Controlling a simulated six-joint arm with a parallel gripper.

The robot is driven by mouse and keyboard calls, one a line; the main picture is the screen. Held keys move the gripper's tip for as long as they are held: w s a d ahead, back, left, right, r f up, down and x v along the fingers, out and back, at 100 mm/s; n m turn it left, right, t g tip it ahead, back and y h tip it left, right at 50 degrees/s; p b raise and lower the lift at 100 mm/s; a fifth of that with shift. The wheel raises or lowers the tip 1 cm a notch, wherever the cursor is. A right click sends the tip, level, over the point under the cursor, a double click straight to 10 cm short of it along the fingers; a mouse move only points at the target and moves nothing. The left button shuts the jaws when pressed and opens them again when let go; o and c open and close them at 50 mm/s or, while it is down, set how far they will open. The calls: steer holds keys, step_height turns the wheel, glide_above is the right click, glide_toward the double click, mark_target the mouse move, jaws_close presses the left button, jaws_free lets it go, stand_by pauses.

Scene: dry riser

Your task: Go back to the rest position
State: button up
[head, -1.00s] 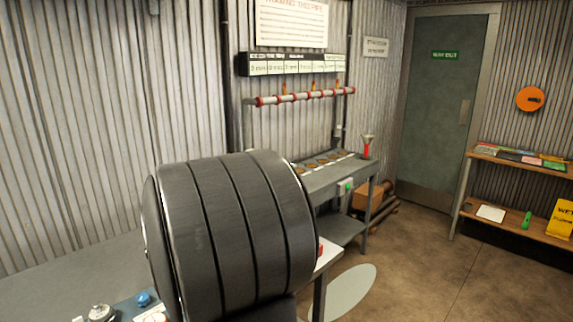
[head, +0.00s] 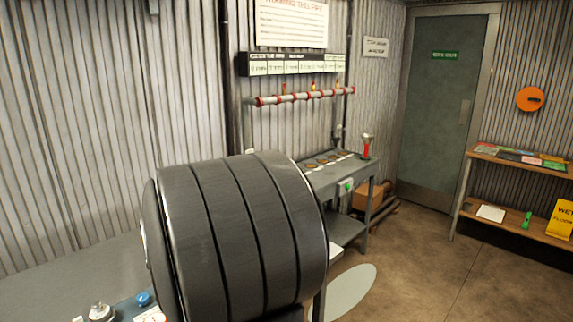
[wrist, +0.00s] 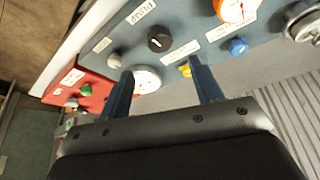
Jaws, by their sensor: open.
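My gripper (wrist: 160,84) shows in the wrist view with its two dark blue fingers apart and nothing between them. It is over or in front of a blue-grey control panel (wrist: 130,42). I cannot tell how far the fingertips are from the panel. In the head view my own dark arm link fills the lower middle and hides the gripper and most of the panel.
A red box with a green button (wrist: 85,92) sits beside the panel. In the head view a grey bench (head: 345,176) stands by the wall below a red-and-white pipe (head: 300,96). A wooden shelf (head: 515,162) stands at right. The floor (head: 430,250) between is clear.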

steer(key=x, duration=0.9)
steer(key=shift+w+a+f, duration=0.1)
steer(key=shift+w+f, duration=0.05)
steer(key=shift+n, duration=0.4)
steer(key=shift+n+y, duration=0.5)
steer(key=shift+n, duration=0.3)
steer(key=v, duration=1.7)
steer(key=shift+w+r, duration=0.2)
steer(key=shift+w, duration=0.05)
